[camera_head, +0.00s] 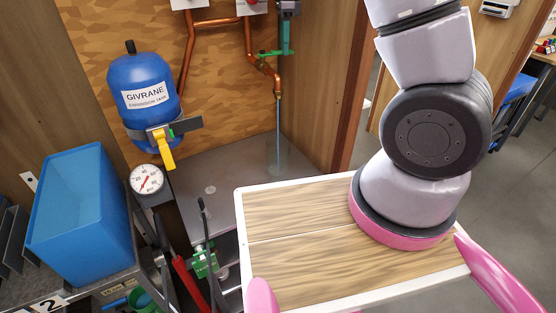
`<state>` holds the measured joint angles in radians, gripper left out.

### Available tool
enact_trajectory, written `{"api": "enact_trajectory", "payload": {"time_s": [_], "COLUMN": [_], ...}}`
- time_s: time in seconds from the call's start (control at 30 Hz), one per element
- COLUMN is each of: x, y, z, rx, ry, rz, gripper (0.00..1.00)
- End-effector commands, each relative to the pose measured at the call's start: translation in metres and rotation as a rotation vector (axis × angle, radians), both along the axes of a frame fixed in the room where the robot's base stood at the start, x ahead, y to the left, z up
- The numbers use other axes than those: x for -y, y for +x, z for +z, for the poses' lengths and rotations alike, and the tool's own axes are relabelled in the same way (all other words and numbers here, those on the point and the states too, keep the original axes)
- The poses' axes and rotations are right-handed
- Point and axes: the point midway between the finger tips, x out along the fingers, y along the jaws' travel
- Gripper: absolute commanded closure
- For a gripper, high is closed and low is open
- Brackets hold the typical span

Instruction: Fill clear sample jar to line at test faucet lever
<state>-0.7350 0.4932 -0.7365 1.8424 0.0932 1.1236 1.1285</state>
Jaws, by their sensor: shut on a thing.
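The test faucet is a copper spout (278,92) on the wooden back wall, fed by copper pipe. A small green lever (268,52) sits on the pipe above it. A thin pale blue line, which looks like a water stream (279,130), runs straight down from the spout to the grey shelf (235,165).
A blue expansion tank (143,90) with a yellow valve handle (162,147) hangs at the left. A pressure gauge (147,179) stands below it. A blue bin (82,215) is at the far left. Black and red-handled tools (188,283) stand nearby. A wooden post (362,85) borders the right side.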

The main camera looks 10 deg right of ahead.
Motion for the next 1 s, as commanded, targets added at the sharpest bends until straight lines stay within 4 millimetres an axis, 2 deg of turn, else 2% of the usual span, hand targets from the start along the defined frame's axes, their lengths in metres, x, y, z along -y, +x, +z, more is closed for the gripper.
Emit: {"api": "enact_trajectory", "payload": {"time_s": [0.23,0.53,0.87,1.0], "x": [-0.001,-0.006,-0.006,-0.010], "y": [-0.001,-0.021,-0.023,-0.030], "z": [0.000,0.000,0.000,0.001], "rx": [0.000,-0.001,-0.001,0.000], "ry": [0.002,0.002,0.002,0.002], "rz": [-0.016,-0.318,-0.352,-0.454], "gripper": [1.00,1.00,1.00,1.00]}}
